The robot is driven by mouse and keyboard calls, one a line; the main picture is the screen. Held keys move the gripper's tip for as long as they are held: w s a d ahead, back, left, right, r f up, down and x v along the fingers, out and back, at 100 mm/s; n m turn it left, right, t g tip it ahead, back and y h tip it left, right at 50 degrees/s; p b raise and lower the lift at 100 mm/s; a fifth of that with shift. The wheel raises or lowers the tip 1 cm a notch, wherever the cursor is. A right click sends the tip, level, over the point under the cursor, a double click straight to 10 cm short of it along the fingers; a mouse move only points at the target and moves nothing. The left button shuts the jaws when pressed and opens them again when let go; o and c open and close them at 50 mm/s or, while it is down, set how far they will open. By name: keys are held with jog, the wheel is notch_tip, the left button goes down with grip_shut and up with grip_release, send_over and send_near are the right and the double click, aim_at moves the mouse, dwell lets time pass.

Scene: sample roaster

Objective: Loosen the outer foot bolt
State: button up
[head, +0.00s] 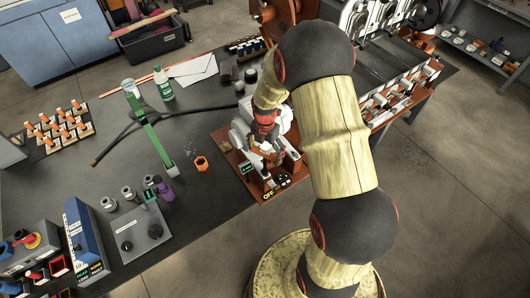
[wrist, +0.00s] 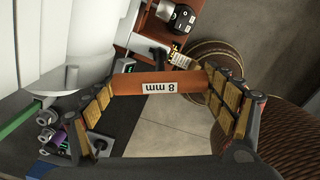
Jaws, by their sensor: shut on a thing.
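My gripper (wrist: 160,83) is shut on an orange-brown handle (wrist: 136,83) labelled "8 mm", held crosswise between the padded fingers in the wrist view. A short dark shaft (wrist: 155,55) shows just beyond the handle; I cannot tell what its end touches. The sample roaster's white body (wrist: 75,45) fills the left of the wrist view, close to the gripper. In the head view the roaster's red-brown base (head: 236,171) is at the bench's right edge, partly behind my arm. I cannot make out the outer foot bolt in either view.
A grey box (head: 140,235) and several small cylinders stand at the front. Open floor (head: 440,210) lies to the right.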

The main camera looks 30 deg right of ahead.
jog(key=shift+m, duration=0.7)
jog(key=shift+r+p, duration=1.15)
jog(key=shift+r, duration=0.6)
